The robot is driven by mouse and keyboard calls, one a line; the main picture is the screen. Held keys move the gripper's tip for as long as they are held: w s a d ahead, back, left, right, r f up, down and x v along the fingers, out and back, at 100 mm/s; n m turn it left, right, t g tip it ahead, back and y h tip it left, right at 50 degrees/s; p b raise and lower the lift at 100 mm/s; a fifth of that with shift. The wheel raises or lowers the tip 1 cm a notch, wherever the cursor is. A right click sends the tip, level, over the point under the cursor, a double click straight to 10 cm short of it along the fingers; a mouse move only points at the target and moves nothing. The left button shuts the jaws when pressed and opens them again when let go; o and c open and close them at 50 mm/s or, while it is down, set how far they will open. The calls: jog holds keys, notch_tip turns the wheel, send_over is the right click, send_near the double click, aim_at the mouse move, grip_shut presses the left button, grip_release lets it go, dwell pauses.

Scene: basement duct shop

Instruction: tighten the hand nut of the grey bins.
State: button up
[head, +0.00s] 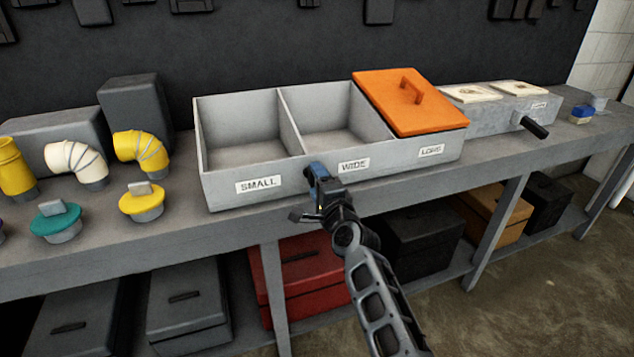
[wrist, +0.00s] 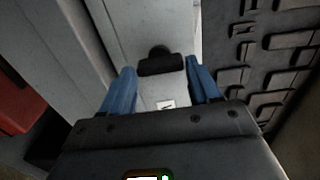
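The grey bins (head: 222,162) form an open box on the bench with sections labelled SMALL, WIDE and LONG. A black knob (wrist: 160,64), which looks like the hand nut, is on a grey face in the wrist view, a short bar on a round stub. It lies ahead of and between my blue fingers, with a gap on both sides. A white label shows just below it. My gripper (head: 317,172) is in front of the bins, left of the WIDE label; it also shows in the wrist view (wrist: 163,88). It is open and empty. The knob is hidden in the head view.
An orange lid (head: 405,103) covers the LONG section. Right of the bins, a smaller grey box (head: 490,117) has a black handle (head: 533,127) sticking out. Yellow, white and teal duct pieces stand on the left. Boxes fill the shelf below the bench (head: 400,192).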

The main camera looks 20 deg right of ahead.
jog(key=o, duration=0.3)
jog(key=s+p, duration=0.3)
jog(key=s, duration=0.4)
jog(key=shift+s, duration=0.4)
